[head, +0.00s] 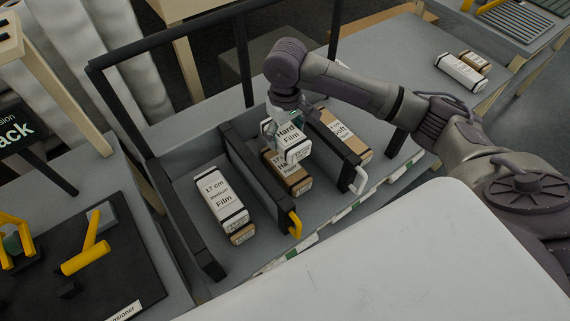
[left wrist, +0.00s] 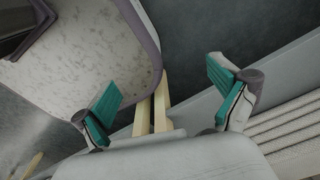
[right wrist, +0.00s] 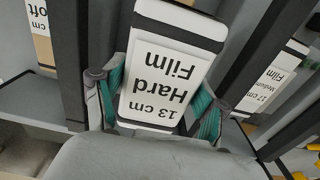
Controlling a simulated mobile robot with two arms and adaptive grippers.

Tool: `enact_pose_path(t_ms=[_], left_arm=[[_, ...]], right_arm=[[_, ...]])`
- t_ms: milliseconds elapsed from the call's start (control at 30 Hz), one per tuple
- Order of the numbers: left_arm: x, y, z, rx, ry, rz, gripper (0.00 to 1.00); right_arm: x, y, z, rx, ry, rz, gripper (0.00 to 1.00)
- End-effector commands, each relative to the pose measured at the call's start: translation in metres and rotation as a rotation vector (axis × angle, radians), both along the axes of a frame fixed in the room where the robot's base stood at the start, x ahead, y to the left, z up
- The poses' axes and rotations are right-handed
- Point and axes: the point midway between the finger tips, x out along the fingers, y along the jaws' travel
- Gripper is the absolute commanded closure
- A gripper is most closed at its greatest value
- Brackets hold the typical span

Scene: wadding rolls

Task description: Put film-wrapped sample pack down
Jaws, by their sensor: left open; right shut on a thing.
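The film-wrapped sample pack is a white box with dark bands, labelled "13 cm Hard Film" in the right wrist view (right wrist: 165,75). My right gripper (right wrist: 155,110) is shut on it, teal fingers on both sides. In the head view the held pack (head: 291,143) is in the middle compartment of the rack, above a brown "Hard" pack (head: 287,174). I cannot tell whether the two touch. My right gripper (head: 283,118) partly hides the held pack. My left gripper (left wrist: 168,100) is open and empty in the left wrist view, away from the rack.
Black dividers (head: 262,178) separate the compartments. The left compartment has a "17 cm Medium Film" pack (head: 222,197) on a brown one; the right has a brown "Soft" pack (head: 343,135). Yellow (head: 295,224) and white (head: 358,181) handles stick out in front. Two more packs (head: 462,72) lie at the right.

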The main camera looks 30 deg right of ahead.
Motion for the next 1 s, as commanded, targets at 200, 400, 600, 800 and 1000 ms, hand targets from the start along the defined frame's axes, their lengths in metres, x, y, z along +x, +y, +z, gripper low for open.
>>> enact_pose_path(t_ms=[200, 400, 600, 800, 1000], left_arm=[[0.014, -0.001, 0.006, -0.003, -0.022, 0.001, 0.03], [0.014, -0.001, 0.007, -0.003, -0.023, 0.002, 0.03], [0.013, -0.001, 0.009, -0.002, -0.021, 0.003, 0.03], [0.011, 0.0, 0.008, -0.001, -0.017, 0.003, 0.03], [0.01, 0.0, 0.009, -0.001, -0.016, 0.003, 0.03]], right_arm=[[-0.001, 0.0, -0.04, -0.001, 0.003, 0.0, 0.63], [-0.001, 0.0, -0.057, -0.001, 0.002, 0.0, 0.63], [-0.001, 0.0, -0.083, -0.003, 0.004, -0.001, 0.63], [-0.001, 0.0, -0.091, -0.001, 0.0, 0.001, 0.63], [-0.001, 0.0, -0.094, -0.001, 0.001, 0.001, 0.63]])
